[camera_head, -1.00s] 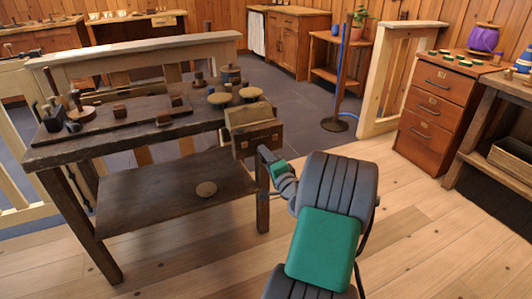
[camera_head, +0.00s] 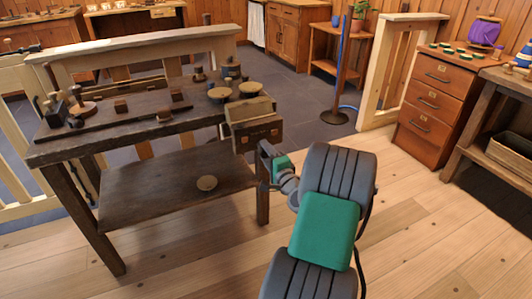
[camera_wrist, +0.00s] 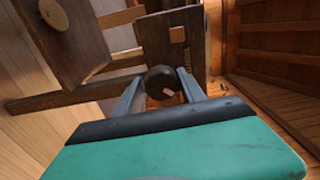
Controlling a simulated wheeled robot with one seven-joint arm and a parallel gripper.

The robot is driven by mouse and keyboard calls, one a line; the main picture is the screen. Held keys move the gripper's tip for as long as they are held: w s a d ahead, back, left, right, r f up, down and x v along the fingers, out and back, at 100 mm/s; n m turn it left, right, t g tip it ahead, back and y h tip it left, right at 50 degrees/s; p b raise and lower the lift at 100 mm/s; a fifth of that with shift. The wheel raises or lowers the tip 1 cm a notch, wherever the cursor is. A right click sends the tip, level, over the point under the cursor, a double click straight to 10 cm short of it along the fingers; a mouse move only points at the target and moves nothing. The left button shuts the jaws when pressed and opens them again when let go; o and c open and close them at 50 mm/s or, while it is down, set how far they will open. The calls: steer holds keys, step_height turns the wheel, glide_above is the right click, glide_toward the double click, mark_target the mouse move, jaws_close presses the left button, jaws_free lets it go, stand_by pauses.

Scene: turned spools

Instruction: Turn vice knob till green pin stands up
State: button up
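The wooden vice (camera_head: 256,126) is fixed at the right front corner of the dark workbench (camera_head: 125,128). My gripper (camera_wrist: 160,80) has one finger on each side of the knob. I cannot tell whether both fingers touch it. I cannot make out a green pin.
The bench top holds several small wooden pieces and round-topped spools (camera_head: 220,94). A drawer cabinet (camera_head: 435,88) stands at right. Floor between bench and cabinet is clear.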

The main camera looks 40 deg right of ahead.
steer(key=o, duration=0.3)
steer(key=shift+r, duration=0.1)
steer(key=p+v, duration=0.1)
steer(key=v, duration=0.6)
steer(key=shift+s+a, duration=0.1)
steer(key=shift+s, duration=0.3)
